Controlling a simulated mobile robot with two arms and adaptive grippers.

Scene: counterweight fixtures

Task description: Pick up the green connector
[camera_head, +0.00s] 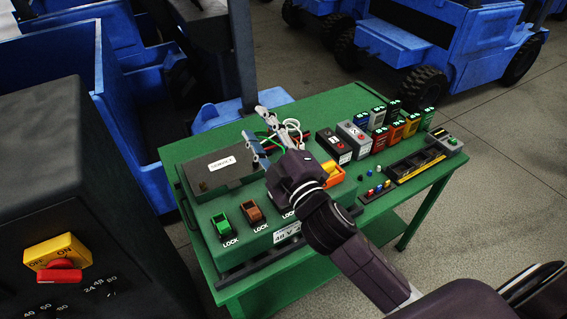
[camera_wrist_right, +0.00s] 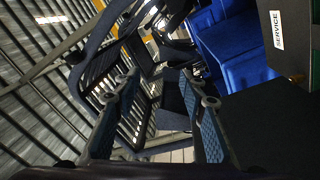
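A green connector (camera_head: 222,223) sits at the left end of the row marked LOCK on the front of the green fixture box (camera_head: 258,232). A brown connector (camera_head: 252,212) is just right of it. My right gripper (camera_head: 253,124) is above the box, behind and to the right of the green connector, and apart from it. Its two fingers are spread; the right wrist view shows them (camera_wrist_right: 160,88) with nothing held between. My right wrist hides part of the row. A green cable loop (camera_head: 268,143) shows by the fingers. My left gripper is not in view.
A dark SERVICE cover (camera_head: 215,170) lies on the box. An orange connector (camera_head: 332,175) is right of my wrist. Several small modules (camera_head: 380,130) and a black-and-yellow tray (camera_head: 415,167) occupy the right of the green table (camera_head: 268,97). A dark panel (camera_head: 60,150) stands left.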

